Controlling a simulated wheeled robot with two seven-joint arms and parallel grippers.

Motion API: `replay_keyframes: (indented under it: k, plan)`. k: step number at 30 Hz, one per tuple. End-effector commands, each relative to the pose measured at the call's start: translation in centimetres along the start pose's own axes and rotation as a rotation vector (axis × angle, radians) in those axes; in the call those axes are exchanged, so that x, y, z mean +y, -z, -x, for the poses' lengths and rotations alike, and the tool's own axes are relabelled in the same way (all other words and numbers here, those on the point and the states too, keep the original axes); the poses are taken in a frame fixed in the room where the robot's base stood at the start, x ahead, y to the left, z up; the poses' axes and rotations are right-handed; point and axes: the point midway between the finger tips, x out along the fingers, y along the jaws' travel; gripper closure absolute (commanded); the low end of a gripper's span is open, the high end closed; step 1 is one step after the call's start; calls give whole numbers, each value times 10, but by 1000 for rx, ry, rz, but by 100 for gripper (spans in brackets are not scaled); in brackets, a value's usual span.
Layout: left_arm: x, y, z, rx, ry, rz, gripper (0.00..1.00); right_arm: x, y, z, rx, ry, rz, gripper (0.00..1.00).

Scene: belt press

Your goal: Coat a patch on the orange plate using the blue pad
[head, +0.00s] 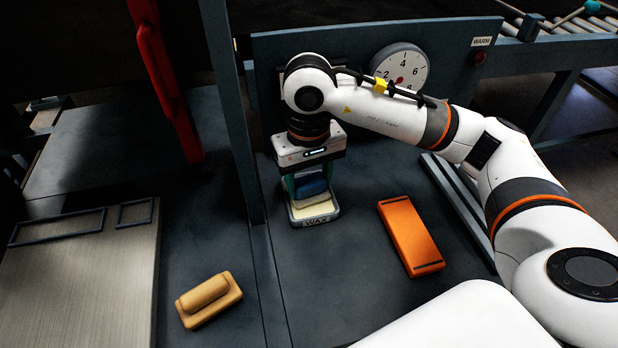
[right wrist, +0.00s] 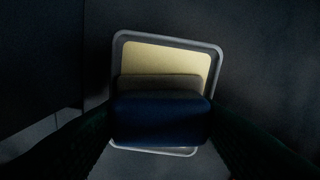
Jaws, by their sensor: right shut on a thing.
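The orange plate (head: 410,236) lies flat on the dark surface, with a dark strip at each end. The blue pad (head: 311,186) is in my right gripper (head: 310,182), which is shut on it over the wax tray (head: 316,220). In the right wrist view the blue pad (right wrist: 160,118) sits between the fingers, above the tray's pale yellow wax (right wrist: 168,62). The pad's underside is hidden, so I cannot tell whether it touches the wax. My left gripper is not in view.
A tan block with a rounded grip (head: 209,298) lies at the lower left, beside a metal plate (head: 85,285). A red lever (head: 165,85) and a post (head: 232,110) stand at left. A dial (head: 400,70) is at the back. Bare surface surrounds the orange plate.

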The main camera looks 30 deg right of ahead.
Motion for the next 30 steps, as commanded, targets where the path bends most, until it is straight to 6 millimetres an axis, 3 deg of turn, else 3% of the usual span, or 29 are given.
replay_keyframes:
  k: [30]
  plan:
    - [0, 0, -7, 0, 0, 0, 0, 0, 2, -4, 8, 2, 2, 64]
